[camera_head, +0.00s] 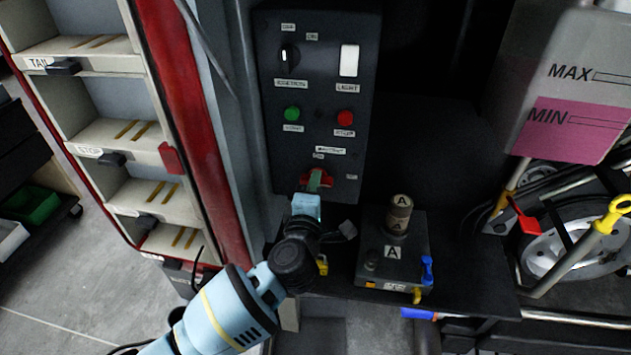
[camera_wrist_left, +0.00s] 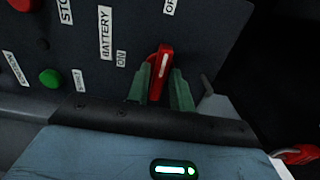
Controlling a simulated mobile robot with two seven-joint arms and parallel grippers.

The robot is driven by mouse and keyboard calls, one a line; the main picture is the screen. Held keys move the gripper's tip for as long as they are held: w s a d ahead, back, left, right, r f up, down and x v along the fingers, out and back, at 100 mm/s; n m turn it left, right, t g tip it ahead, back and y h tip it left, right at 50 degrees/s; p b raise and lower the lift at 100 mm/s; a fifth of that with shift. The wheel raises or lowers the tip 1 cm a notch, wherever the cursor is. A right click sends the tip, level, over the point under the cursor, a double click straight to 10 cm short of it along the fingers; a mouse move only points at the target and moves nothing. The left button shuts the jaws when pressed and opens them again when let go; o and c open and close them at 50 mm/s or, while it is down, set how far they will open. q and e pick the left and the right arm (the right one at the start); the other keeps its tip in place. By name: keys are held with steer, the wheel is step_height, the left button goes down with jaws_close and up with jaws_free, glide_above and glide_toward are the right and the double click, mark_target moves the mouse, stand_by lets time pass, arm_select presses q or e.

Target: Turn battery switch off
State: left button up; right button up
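The red battery switch (camera_head: 325,178) is low on the dark control panel (camera_head: 309,70), under its BATTERY label. My left gripper (camera_head: 315,184) reaches up to it from below and covers part of it. In the left wrist view the red handle (camera_wrist_left: 162,68) has a white line on its face. The line runs roughly towards a label cut off at the top edge, which looks like OFF; the ON label (camera_wrist_left: 121,58) is to the left. The green fingers of my left gripper (camera_wrist_left: 159,90) lie close on both sides of the handle and appear shut on it. My right gripper is out of view.
Above the switch are a green button (camera_head: 292,113), a red button (camera_head: 345,118), a black knob (camera_head: 289,54) and a white light switch (camera_head: 349,60). A dark box marked A (camera_head: 392,268) stands close at the right. Red-edged steps (camera_head: 108,135) are at the left.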

arm_select(q)
steer(key=o, duration=0.4)
steer(key=s+a, duration=0.1)
steer(key=s, duration=0.8)
steer(key=shift+a, duration=0.4)
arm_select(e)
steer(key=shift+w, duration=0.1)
arm_select(q)
steer(key=shift+w, duration=0.1)
steer(key=s+a, duration=0.1)
steer(key=s, duration=0.6)
steer(key=shift+s+a+b, duration=0.25)
steer(key=shift+s+b, duration=0.1)
steer(key=shift+b, duration=0.05)
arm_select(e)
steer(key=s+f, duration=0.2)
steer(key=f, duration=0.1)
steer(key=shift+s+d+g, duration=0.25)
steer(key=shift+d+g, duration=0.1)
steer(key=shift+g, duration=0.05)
